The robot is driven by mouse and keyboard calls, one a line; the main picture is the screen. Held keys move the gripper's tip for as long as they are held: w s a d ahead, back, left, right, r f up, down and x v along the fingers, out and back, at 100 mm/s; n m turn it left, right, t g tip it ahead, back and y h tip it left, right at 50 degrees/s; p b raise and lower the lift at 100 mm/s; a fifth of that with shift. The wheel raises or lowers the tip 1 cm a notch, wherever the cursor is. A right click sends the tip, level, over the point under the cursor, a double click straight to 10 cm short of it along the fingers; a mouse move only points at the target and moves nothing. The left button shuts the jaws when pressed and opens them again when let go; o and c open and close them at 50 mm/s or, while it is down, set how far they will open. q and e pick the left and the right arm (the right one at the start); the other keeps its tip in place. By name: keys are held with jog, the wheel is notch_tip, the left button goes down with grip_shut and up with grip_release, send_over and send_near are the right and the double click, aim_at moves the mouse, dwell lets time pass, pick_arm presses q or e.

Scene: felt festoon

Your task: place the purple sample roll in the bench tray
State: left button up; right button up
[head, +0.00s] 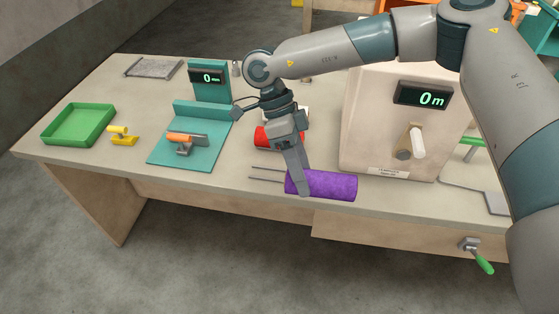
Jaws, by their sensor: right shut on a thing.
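The purple sample roll (330,185) lies on its side at the front edge of the bench, left of the big beige box. My right gripper (301,187) reaches down from above and is shut on the roll near its left end. A finger covers part of the roll there. I cannot tell whether the roll rests on the bench or is just clear of it. A shallow green tray (78,145), empty, sits at the far left of the bench. My left gripper is not in view.
Thin prongs (264,179) stick out left of the roll. A red roll (264,137) lies behind my gripper. A teal stand with a display (208,78), an orange-handled tool (181,138) and a yellow piece (121,135) stand between roll and tray. The beige box (378,125) is right.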

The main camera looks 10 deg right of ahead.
aim_at(339, 174)
jog(key=d+n+t+h, duration=0.1)
jog(key=d+n, duration=0.1)
jog(key=n, duration=0.1)
jog(key=d+n+t+h, duration=0.1)
jog(key=d+n+t, duration=0.1)
jog(key=n, duration=0.2)
jog(key=s+d+n+t+h, duration=0.1)
jog(key=d+n, duration=0.1)
jog(key=n, duration=0.2)
jog(key=shift+d+f+t, duration=0.15)
jog(key=shift+f+t, duration=0.25)
jog(key=n+t, duration=0.1)
jog(key=n, duration=0.1)
jog(key=d+n+t, duration=0.1)
jog(key=n, duration=0.1)
jog(key=shift+d+r, duration=0.15)
jog(key=shift+d+r+n+t+y, duration=0.15)
jog(key=shift+n+t+y, duration=0.25)
jog(key=shift+n, duration=0.5)
